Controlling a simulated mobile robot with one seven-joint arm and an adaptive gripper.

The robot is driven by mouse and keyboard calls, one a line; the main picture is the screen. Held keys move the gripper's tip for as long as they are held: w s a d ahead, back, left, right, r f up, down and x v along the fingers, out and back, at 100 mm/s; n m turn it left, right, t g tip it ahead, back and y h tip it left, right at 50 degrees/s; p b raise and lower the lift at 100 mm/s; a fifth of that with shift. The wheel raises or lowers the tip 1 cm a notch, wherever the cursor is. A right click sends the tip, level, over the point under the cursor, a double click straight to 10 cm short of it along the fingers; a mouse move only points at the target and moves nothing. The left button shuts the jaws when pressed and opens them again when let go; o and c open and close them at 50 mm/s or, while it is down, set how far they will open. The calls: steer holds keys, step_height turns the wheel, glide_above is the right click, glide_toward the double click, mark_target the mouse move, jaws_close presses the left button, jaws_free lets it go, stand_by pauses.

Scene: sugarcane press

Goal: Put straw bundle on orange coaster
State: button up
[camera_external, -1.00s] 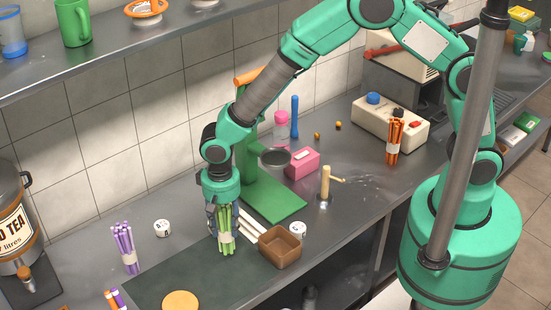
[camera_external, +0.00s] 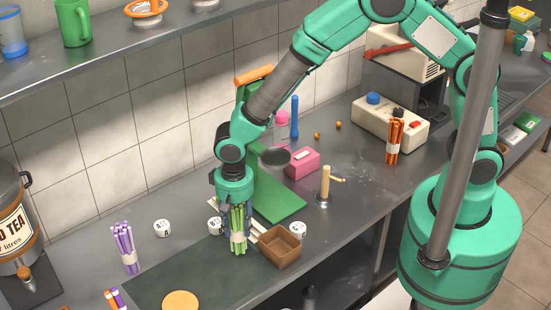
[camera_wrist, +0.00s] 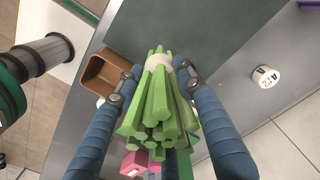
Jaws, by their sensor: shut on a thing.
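My gripper (camera_external: 237,206) points down and is shut on a bundle of green straws (camera_external: 238,240) tied with a pale band. In the wrist view the straws (camera_wrist: 160,108) stand between the two blue fingers of the gripper (camera_wrist: 160,80). The bundle is upright beside the brown box; I cannot tell if its lower end touches the surface. The orange coaster (camera_external: 180,301) is a flat round disc on the dark mat, at the bottom edge of the external view, left of and nearer than the bundle. Its top looks bare.
A brown open box (camera_external: 280,247) stands just right of the bundle. A purple straw bundle (camera_external: 125,248) and a white lettered block (camera_external: 162,228) are to the left. The green press (camera_external: 268,195) is behind. The dark mat (camera_external: 195,268) is clear between bundle and coaster.

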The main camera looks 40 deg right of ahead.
steer(key=shift+s+a, duration=0.1)
steer(key=s+a+r+m, duration=0.1)
steer(key=s+a, duration=0.8)
steer(key=s, duration=0.2)
steer(key=shift+a+r+p, duration=0.15)
steer(key=shift+a+p, duration=0.15)
steer(key=shift+a, duration=0.05)
steer(key=shift+w, duration=0.1)
steer(key=w+a, duration=0.4)
steer(key=a, duration=0.3)
steer(key=w+a+f, duration=0.1)
steer(key=w+a, duration=0.3)
steer(key=a, duration=0.3)
steer(key=shift+f+b, duration=0.25)
steer(key=shift+b, duration=0.15)
steer(key=shift+d, duration=0.1)
steer(key=shift+f, duration=1.75)
steer(key=shift+f, duration=0.15)
